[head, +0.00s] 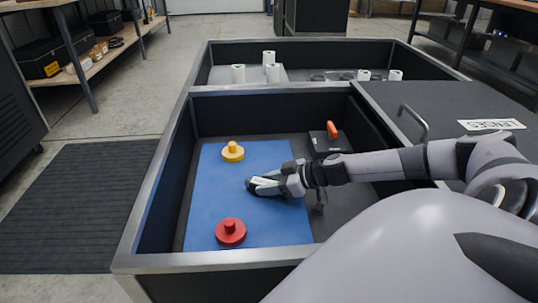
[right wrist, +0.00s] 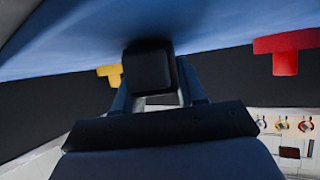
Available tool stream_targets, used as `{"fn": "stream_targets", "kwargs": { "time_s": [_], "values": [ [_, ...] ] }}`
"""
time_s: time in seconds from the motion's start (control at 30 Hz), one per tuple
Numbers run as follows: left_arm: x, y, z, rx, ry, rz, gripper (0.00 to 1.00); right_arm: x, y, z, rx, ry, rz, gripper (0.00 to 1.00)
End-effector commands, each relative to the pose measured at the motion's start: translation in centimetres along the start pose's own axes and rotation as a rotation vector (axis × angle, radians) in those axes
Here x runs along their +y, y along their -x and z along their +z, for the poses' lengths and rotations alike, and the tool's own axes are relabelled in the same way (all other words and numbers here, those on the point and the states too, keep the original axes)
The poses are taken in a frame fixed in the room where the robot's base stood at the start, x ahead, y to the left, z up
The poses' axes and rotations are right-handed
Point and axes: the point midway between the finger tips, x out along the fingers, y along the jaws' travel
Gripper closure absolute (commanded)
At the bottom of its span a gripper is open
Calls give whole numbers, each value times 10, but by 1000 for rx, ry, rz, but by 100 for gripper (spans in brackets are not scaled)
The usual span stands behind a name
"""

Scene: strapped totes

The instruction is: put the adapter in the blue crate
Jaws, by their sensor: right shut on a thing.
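My right gripper (head: 266,186) is low over a flat blue sheet (head: 270,232) on the floor of the near dark-walled compartment. It is shut on a small dark block, which I take for the adapter (right wrist: 148,68). In the right wrist view the block sits between the fingers, close to the blue surface; I cannot tell whether it touches. A yellow knobbed disc (head: 232,152) stands on the blue behind the gripper, and a red knobbed disc (head: 230,233) in front. No separate blue crate with walls shows. My left gripper is not in view.
A black case (head: 328,146) with an orange piece (head: 332,130) lies right of the blue. A handled dark lid (head: 440,110) labelled LENSES covers the right side. White cylinders (head: 271,72) stand in the far compartment. Grey rims (head: 160,180) edge the bin.

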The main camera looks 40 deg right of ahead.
Motion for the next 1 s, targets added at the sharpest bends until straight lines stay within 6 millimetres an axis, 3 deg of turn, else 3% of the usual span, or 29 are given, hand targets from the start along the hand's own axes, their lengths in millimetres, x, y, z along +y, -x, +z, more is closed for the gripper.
{"fn": "stream_targets", "kwargs": {
  "time_s": [0.03, 0.07, 0.1, 0.13, 0.57, 1.0],
  "values": [
    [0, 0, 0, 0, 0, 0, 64, 0, -1, 2, 0, -1, 0, 94],
    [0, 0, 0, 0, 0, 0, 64, 0, -1, 2, 0, -1, 0, 53],
    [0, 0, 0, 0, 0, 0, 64, 0, -1, 2, 0, 0, 0, 40],
    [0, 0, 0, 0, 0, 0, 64, 0, -1, 2, 0, -1, 0, 34],
    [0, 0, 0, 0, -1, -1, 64, 0, 3, 0, -1, -3, 0, 34],
    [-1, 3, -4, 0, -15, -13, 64, 0, 35, -1, -5, -3, 0, 34]
  ]
}}
